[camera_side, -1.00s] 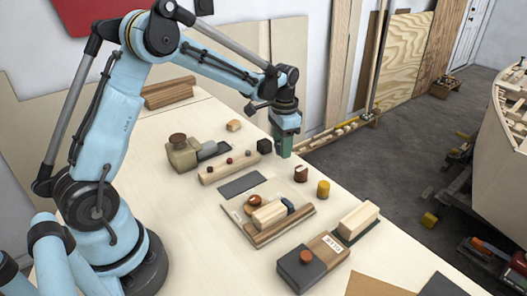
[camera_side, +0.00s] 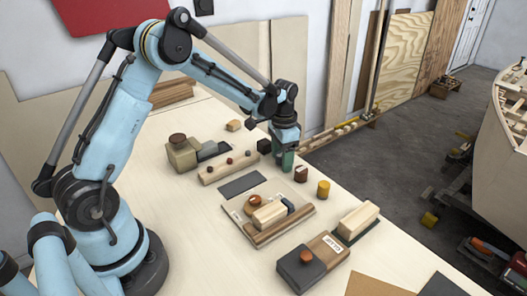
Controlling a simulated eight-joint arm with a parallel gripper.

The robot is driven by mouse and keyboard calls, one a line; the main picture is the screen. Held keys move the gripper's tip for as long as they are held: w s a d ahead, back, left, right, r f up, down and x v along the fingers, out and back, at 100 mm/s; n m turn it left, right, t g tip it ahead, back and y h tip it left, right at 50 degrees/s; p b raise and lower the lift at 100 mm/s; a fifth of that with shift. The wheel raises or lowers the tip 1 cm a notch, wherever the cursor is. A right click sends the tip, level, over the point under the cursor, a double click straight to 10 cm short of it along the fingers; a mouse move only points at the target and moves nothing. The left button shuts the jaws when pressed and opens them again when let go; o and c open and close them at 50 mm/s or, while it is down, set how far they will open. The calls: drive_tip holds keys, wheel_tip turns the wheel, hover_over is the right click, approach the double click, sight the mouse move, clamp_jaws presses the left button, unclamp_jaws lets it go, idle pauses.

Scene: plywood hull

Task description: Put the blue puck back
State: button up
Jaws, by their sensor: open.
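A small dark blue piece (camera_side: 290,207), which may be the blue puck, sits on a wooden tray (camera_side: 246,232) beside a pale wood block (camera_side: 269,215) and a brown knob (camera_side: 255,201). The block partly hides it, so I cannot tell its full shape. My gripper (camera_side: 287,167) points down over the table's far right part, behind that tray and apart from it. It is open; its green fingers overlap in this view and I see nothing between them. A dark red cylinder (camera_side: 301,174) stands close to its right.
A yellow cylinder (camera_side: 323,188) stands right of the dark red one. A black cube (camera_side: 264,146) and a pegged wooden rail (camera_side: 228,168) lie left of my gripper. A dark grey plate (camera_side: 241,185) lies flat. A knobbed dark box (camera_side: 300,270) stands at the front.

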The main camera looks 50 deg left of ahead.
drive_tip(key=shift+r, duration=0.15)
wheel_tip(320, 180, up, 11)
drive_tip(key=s+d+r+n+t, duration=0.1)
drive_tip(key=s+d+r+t, duration=0.2)
drive_tip(key=s+d+r, duration=0.4)
drive_tip(key=s+d+f+n+t, duration=0.1)
drive_tip(key=s+f+t, duration=0.3)
drive_tip(key=s, duration=0.5)
drive_tip(key=shift+s+d+f+n, duration=0.15)
drive_tip(key=shift+s+d+n, duration=0.15)
drive_tip(key=shift+n, duration=0.2)
idle(0.9)
